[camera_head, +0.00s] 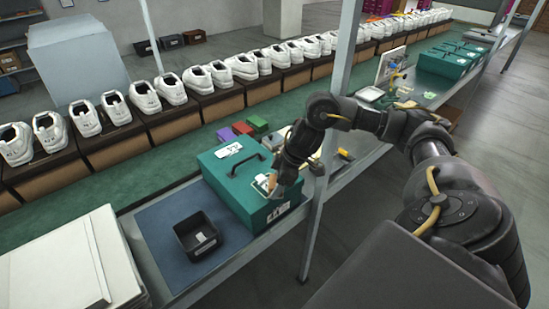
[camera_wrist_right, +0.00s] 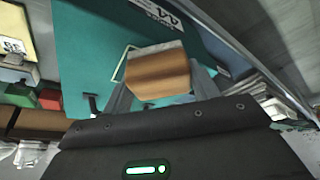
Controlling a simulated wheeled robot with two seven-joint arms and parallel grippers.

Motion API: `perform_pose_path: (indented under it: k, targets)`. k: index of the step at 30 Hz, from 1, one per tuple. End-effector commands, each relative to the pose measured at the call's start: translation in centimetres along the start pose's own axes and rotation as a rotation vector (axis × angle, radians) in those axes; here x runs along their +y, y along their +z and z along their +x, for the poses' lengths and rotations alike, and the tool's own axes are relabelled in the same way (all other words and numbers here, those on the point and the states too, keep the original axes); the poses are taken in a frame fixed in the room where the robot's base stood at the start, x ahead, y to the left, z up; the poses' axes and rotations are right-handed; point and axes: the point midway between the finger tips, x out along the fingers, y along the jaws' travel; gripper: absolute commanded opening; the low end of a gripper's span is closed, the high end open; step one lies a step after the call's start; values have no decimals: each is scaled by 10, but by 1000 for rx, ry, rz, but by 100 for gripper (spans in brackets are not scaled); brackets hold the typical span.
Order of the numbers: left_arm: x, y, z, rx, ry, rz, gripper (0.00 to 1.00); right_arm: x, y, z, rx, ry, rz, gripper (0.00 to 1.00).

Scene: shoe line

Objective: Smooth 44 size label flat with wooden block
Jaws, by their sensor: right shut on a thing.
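My right gripper (camera_head: 273,184) is shut on the wooden block (camera_wrist_right: 158,76), which has a brown face and a pale top edge. In the head view the gripper is at the right part of the teal box (camera_head: 222,178), close to its front side. The white 44 size label (camera_wrist_right: 170,13) is on the teal box, beyond the block in the wrist view. A white label (camera_head: 278,212) shows on the box's front side in the head view, just below the gripper. Whether the block touches the box or label cannot be told. My left gripper is not in view.
A black tray (camera_head: 198,236) stands on the blue mat (camera_head: 160,232) left of the box. A metal post (camera_head: 318,210) rises close to the right of my gripper. White shoes line the conveyor behind. White flat boxes (camera_head: 65,262) lie at the lower left.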

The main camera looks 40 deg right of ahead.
Motion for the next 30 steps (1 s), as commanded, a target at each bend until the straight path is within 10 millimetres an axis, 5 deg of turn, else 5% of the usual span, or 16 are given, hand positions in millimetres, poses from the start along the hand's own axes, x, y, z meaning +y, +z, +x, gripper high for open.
perform_pose_path:
  k: [30]
  targets:
    - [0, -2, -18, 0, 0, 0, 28, 28, -26, 13, -2, -1, 0, 42]
